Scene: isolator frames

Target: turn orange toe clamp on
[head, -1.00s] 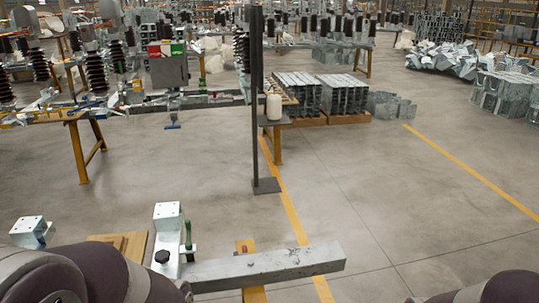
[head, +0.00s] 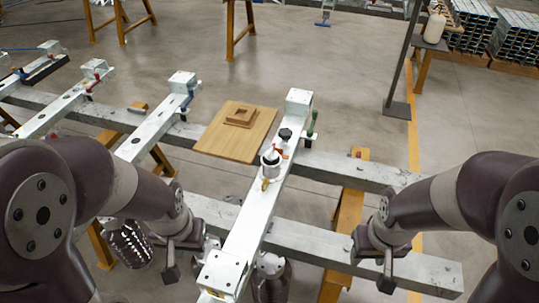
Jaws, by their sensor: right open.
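A small clamp with an orange-red handle (head: 279,150) sits on the long white beam (head: 255,215) in the head view, beside a round metal fitting (head: 270,160). The handle's exact position is too small to read. My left gripper (head: 187,254) is to the left of the beam, nearer to me than the clamp, and appears empty; its finger gap is unclear. My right gripper (head: 374,262) is open and empty, to the right of the beam, over the grey crossbeam. Neither gripper touches the orange clamp.
A green-handled clamp (head: 313,126) stands upright at the beam's far end, near a black knob (head: 285,135). A wooden board (head: 225,145) lies left of the beam. Other beams carry a blue-handled clamp (head: 188,98) and a red-handled one (head: 93,82). A dark post (head: 401,75) stands behind.

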